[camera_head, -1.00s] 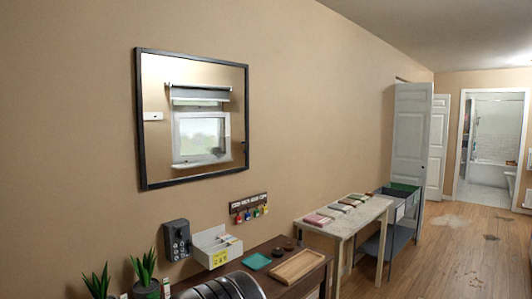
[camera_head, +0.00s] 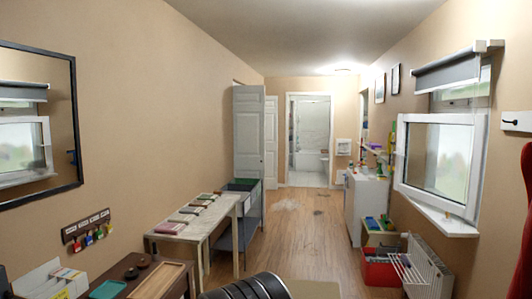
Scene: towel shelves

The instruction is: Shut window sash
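The window sash (camera_head: 437,163) is on the right wall. It has a white frame and stands swung out into the room, apart from the window opening (camera_head: 466,97) behind it. A grey roller blind (camera_head: 446,75) hangs above it, partly lowered. A white sill (camera_head: 447,221) juts out below. The sash also shows as a reflection in the mirror on the left wall. A black rounded part of my own body shows at the bottom centre. My gripper is not in view.
A black-framed mirror (camera_head: 77,120) hangs on the left wall. A light table (camera_head: 190,238) and a dark table (camera_head: 150,260) line that side. A white radiator (camera_head: 428,265), a red crate (camera_head: 381,268) and a white cabinet (camera_head: 366,205) stand along the right. Wooden floor (camera_head: 300,230) is open between.

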